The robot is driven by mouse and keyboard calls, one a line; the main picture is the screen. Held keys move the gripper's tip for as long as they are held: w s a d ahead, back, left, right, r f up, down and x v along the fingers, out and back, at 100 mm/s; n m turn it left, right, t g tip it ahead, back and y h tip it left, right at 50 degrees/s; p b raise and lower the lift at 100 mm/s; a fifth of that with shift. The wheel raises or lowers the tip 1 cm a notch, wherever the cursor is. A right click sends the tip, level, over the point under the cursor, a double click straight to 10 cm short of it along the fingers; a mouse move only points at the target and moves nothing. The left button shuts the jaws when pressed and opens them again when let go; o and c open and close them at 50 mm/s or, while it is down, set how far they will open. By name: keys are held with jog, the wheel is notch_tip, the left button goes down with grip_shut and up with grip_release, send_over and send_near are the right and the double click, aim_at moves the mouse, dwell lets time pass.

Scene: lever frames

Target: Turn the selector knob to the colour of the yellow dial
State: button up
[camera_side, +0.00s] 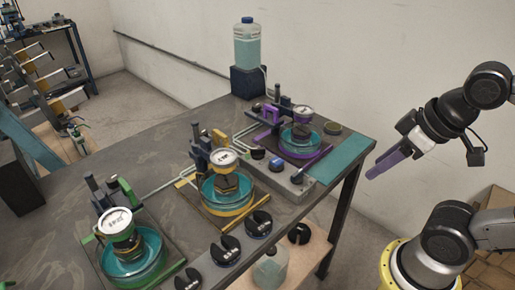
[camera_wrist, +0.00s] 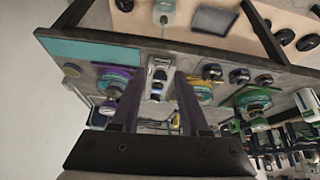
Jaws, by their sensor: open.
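The yellow station's round white-faced dial (camera_side: 224,158) stands above a teal dish on a yellow base, mid-table in the side view. A grey control box (camera_side: 265,178) lies between the yellow and purple stations. A small dark knob (camera_side: 276,164) on it looks like the selector; its pointing direction is too small to read. In the wrist view the box (camera_wrist: 157,62) shows between my fingers, and the yellow station (camera_wrist: 204,90) is just right of them. My gripper (camera_side: 374,169) is open and empty, off the table's right edge in the side view and apart from the box.
A purple station (camera_side: 318,152) stands at the far right and a green one (camera_side: 120,250) at the near left. Several black slotted discs (camera_side: 258,224) lie along the front edge. A clear bottle on a dark block (camera_side: 248,84) stands at the back. A teal strip (camera_side: 340,158) is bare.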

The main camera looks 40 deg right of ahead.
jog(key=w+r+n, duration=0.4)
jog(key=w+r, duration=0.1)
jog(key=r, duration=0.3)
jog(key=w+r+n+g, duration=0.2)
jog(key=w+r+n, duration=0.25)
jog(key=w, duration=0.65)
jog(key=g, duration=0.3)
send_over(258, 148)
notch_tip(258, 148, down, 10)
jog(key=shift+n, duration=0.45)
notch_tip(258, 148, down, 14)
jog(key=shift+f, duration=0.1)
grip_shut()
